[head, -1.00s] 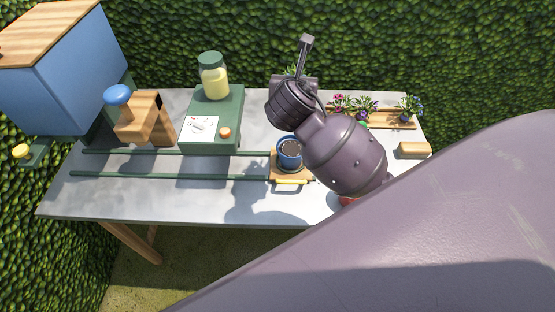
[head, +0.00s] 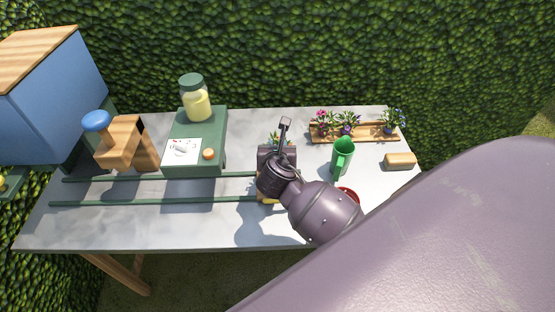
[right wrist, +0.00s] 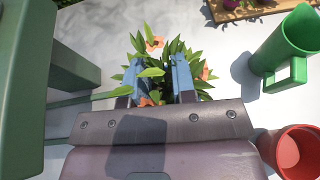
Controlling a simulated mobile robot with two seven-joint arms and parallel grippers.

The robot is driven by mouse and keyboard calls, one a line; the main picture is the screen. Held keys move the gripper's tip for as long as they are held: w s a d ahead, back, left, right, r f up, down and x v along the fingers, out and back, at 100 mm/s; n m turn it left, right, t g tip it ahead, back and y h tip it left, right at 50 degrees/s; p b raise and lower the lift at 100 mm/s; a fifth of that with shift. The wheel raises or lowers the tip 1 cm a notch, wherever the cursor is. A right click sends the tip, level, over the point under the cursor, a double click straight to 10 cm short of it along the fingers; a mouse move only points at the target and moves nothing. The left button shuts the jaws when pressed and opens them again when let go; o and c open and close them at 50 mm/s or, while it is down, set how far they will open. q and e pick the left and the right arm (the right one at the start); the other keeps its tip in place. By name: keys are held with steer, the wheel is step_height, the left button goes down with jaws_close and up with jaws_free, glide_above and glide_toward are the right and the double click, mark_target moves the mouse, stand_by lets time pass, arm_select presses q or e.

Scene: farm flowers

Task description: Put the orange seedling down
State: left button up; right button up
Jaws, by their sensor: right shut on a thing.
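The orange seedling (right wrist: 168,72), a leafy green plant with orange flowers, sits between the blue fingers of my right gripper (right wrist: 157,62) in the right wrist view. The gripper is shut on it. In the head view the seedling's leaves (head: 274,138) show just beyond the right gripper (head: 277,152), over the middle of the table. The arm covers most of a small wooden carrier (head: 265,201) on the table there. The seedling's base is hidden, so I cannot tell whether it touches anything. My left gripper is not in view.
A green watering can (head: 342,158) and a red pot (head: 347,194) stand right of my right gripper. Behind the can is a wooden tray (head: 360,139) with several flowers. A green box (head: 215,155) with a jar (head: 195,98) stands left. Green rails (head: 150,201) cross the table (head: 130,230).

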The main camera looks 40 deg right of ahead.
steer(key=shift+f+b, duration=0.35)
steer(key=shift+f, duration=1.85)
steer(key=shift+f, duration=0.15)
steer(key=o, duration=0.9)
